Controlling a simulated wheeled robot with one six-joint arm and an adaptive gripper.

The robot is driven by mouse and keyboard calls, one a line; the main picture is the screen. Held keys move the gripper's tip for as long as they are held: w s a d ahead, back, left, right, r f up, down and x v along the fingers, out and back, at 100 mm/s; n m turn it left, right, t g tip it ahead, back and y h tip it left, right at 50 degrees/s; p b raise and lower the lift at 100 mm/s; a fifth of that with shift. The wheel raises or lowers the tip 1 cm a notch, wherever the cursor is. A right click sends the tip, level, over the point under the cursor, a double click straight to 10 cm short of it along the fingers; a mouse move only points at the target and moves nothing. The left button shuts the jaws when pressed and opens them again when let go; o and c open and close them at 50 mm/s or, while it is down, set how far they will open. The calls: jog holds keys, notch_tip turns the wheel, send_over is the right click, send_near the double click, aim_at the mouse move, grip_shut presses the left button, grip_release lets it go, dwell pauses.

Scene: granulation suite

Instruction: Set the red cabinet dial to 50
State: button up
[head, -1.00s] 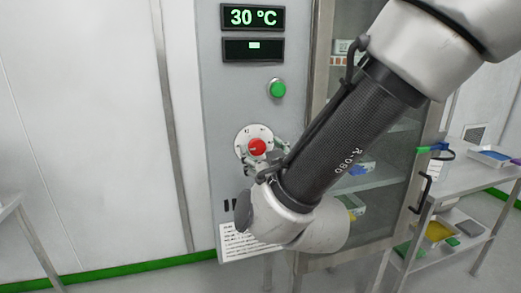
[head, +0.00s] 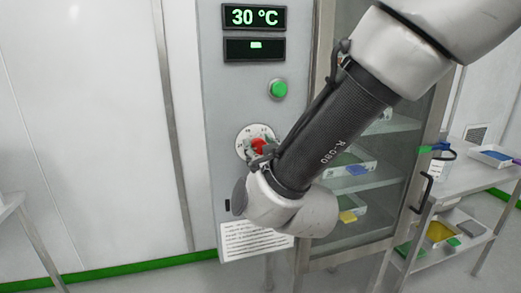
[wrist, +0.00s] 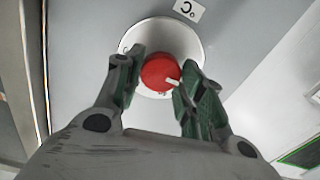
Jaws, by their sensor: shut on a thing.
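The red dial (wrist: 158,72) sits on a round white scale plate (wrist: 182,38) on the grey cabinet front. Its white pointer mark shows at its lower right in the wrist view. In the head view the red dial (head: 259,146) is partly hidden by my arm. My gripper (wrist: 158,80) has one finger on each side of the dial and is shut on it. The upper display (head: 255,17) reads 30 °C in green. The scale numbers are too small to read.
A green button (head: 278,89) sits above the dial, and a second display (head: 254,49) shows a small green bar. A printed label (head: 254,243) is below. The glass-doored cabinet (head: 425,190) and a shelf table (head: 480,190) stand to the right.

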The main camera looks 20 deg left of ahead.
jog(key=m, duration=0.6)
jog(key=shift+d, duration=0.1)
jog(key=m, duration=1.1)
jog(key=shift+w+f+m, duration=0.1)
jog(key=shift+f+m, duration=0.05)
jog(key=shift+m, duration=0.15)
jog(key=m, duration=0.6)
jog(key=shift+f, duration=0.1)
dwell(0.4)
jog(key=o, duration=1)
